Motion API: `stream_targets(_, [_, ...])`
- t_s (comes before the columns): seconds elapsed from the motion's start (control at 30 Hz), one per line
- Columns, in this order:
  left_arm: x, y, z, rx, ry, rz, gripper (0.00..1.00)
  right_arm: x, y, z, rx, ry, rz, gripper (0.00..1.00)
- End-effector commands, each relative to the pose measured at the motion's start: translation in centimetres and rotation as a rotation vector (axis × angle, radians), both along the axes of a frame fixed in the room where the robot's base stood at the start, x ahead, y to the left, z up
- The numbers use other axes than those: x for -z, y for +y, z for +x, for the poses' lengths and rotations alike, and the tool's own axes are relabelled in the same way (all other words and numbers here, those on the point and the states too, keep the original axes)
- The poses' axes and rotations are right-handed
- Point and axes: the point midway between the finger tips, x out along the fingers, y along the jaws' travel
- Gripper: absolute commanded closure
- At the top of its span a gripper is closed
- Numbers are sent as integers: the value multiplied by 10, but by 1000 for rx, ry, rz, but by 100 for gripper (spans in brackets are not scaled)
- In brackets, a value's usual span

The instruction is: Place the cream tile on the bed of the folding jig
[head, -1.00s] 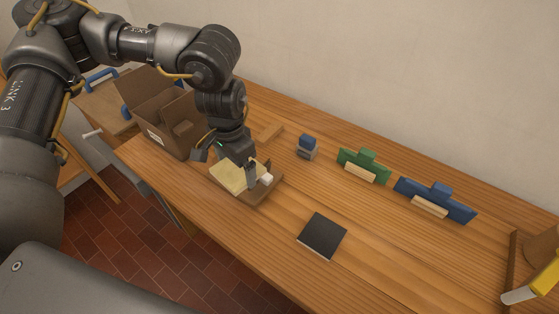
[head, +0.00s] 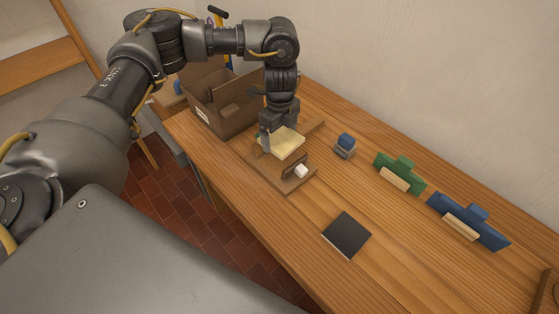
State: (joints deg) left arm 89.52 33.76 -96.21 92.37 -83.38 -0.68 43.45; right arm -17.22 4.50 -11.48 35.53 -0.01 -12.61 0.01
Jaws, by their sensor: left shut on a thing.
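The cream tile (head: 283,143) is a pale flat square in the middle of the head view. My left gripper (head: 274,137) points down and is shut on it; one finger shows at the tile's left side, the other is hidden. The folding jig (head: 287,184) is a wooden board with a brown upright piece and a white block near its front right end. The tile shows over the back part of the jig, and a small gap below it cannot be ruled out. My right gripper is not in view.
An open cardboard box (head: 225,112) stands just left of my gripper. A small blue-and-grey block (head: 345,146), a green holder (head: 400,174) and a blue holder (head: 468,220) line the wall side. A black square (head: 347,236) lies in front, with clear table around it.

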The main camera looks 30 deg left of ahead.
Motion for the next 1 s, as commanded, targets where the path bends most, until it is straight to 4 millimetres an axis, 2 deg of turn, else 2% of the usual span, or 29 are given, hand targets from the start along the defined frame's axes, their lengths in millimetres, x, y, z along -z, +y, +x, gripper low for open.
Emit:
stream_targets(0.27, [5, 4, 3, 73, 3, 2, 46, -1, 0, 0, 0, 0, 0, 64])
stream_targets(0.53, [48, 4, 2, 69, 6, 1, 46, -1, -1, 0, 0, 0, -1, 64])
stream_targets(0.63, [58, 4, 2, 70, 4, 1, 46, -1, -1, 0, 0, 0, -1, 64])
stream_targets(0.83, [65, 4, 3, 70, 3, 3, 46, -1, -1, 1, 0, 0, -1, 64])
stream_targets(1.0, [91, 4, 2, 69, 6, 1, 46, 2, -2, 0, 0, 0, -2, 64])
